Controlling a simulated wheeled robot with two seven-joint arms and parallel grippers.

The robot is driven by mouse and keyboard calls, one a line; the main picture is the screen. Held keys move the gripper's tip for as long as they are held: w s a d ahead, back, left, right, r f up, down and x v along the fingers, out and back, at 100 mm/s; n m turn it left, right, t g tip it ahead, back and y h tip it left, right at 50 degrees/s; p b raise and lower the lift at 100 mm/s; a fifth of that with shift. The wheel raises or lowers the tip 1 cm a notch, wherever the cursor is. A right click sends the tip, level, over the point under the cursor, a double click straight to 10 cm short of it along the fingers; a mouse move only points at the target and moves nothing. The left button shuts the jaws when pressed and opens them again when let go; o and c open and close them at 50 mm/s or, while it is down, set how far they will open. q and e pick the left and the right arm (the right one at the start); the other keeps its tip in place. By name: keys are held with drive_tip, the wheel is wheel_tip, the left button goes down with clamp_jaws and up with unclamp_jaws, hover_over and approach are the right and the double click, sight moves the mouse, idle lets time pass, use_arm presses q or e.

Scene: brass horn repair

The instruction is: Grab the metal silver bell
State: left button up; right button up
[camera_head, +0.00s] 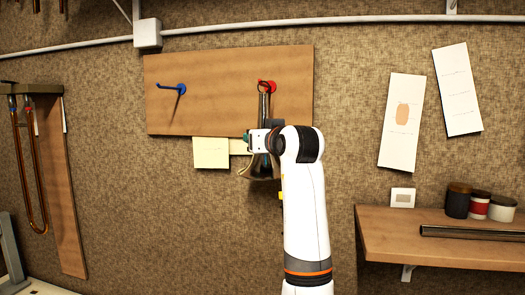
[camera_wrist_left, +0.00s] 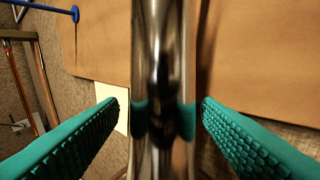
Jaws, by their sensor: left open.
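The silver bell (camera_head: 263,103) hangs by a loop from the red hook (camera_head: 269,86) on the wooden board, narrow end up. Its flared lower end shows partly behind my gripper. My left gripper (camera_head: 262,141) is at the bell's narrow part, and the wrist hides some of it. In the left wrist view the shiny bell tube (camera_wrist_left: 160,60) stands upright between the two green fingers of my left gripper (camera_wrist_left: 161,104). A gap shows on both sides, so the gripper is open around the bell. My right gripper is not in view.
The wooden board (camera_head: 225,75) also carries an empty blue hook (camera_head: 181,88). A yellowish note (camera_head: 211,153) is below it. At right, a shelf (camera_head: 440,232) holds jars (camera_head: 480,205) and a metal tube (camera_head: 470,234). Copper tubing (camera_head: 42,215) hangs at left.

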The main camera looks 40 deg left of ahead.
use_arm(q)
drive_tip(key=shift+d, duration=0.2)
drive_tip(key=shift+c, duration=1.4)
clamp_jaws()
drive_tip(key=shift+r, duration=0.1)
